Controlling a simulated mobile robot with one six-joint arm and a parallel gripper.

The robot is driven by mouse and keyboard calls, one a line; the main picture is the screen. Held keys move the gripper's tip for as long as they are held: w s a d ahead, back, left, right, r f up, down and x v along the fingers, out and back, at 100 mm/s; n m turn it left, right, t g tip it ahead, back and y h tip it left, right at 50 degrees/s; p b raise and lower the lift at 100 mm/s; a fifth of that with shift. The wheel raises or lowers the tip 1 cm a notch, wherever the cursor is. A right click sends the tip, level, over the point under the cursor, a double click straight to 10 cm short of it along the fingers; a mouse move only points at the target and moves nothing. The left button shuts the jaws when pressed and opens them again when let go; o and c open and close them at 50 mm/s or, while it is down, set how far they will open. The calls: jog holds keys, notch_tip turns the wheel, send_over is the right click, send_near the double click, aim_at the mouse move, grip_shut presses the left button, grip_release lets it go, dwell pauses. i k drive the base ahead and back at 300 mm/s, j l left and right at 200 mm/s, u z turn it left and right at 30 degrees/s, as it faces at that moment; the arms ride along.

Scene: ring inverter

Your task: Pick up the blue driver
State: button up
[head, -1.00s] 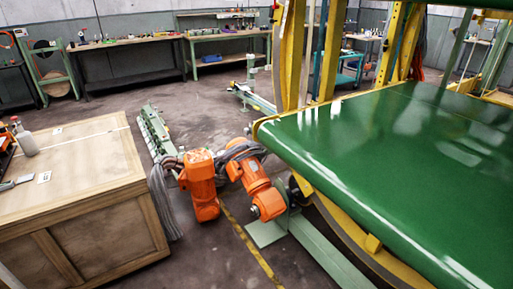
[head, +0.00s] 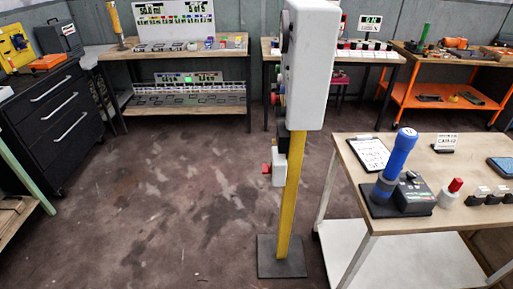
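The blue driver (head: 399,158) stands on a dark base unit (head: 413,195) on the small wooden-topped table (head: 462,222) at the right of the head view. It leans a little, with its rounded top up and to the right. Nothing is seen touching it except what it stands on. My gripper is not in view.
A grey control box (head: 310,65) on a yellow post (head: 290,200) stands left of the table, with a dark foot plate (head: 281,257). A clipboard (head: 370,153), a red-topped item (head: 452,190) and small dark blocks share the tabletop. Open floor (head: 170,210) lies left.

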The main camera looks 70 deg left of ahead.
aim_at(406, 138)
jog(key=u, duration=1.55)
jog(key=i+j+z, duration=0.35)
jog(key=j, duration=0.25)
jog(key=i+j+z, duration=0.2)
jog(key=j, duration=0.15)
jog(key=j+z, duration=0.2)
jog(key=j, duration=0.15)
jog(key=i+j+z, duration=0.15)
jog(key=j, duration=0.2)
